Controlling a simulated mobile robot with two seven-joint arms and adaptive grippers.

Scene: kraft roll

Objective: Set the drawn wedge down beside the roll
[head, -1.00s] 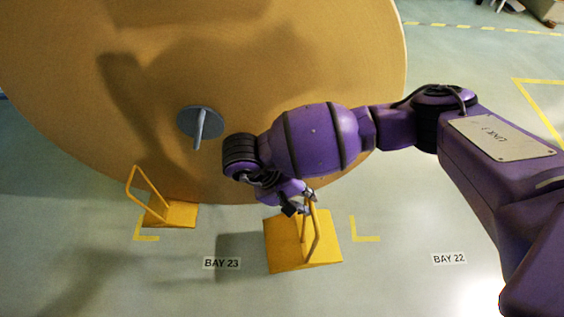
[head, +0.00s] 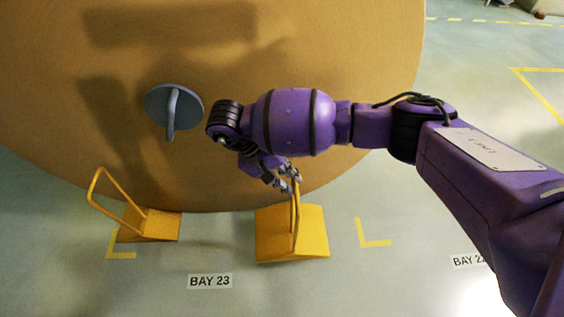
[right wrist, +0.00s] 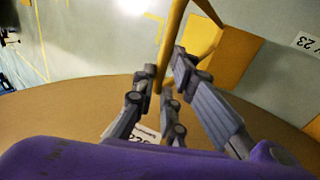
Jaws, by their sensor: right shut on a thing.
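The drawn wedge (head: 312,238) is a yellow block with an upright yellow tube handle, in front of the roll's lower edge in the head view. My right gripper (head: 288,180) is shut on the top of its handle. In the right wrist view the gripper (right wrist: 166,82) has its fingers around the handle (right wrist: 174,35), with the yellow block (right wrist: 228,75) beyond. The wedge looks level and low; I cannot tell whether it touches the floor or the roll. The big brown kraft roll (head: 330,60) fills the upper head view. My left gripper is not in view.
A second yellow wedge (head: 160,228) with a handle sits at the roll's lower left. A grey hub (head: 160,98) with a bar protrudes from the roll face. Yellow corner marks (head: 374,243) and a BAY 23 label (head: 210,281) lie on otherwise clear floor in front.

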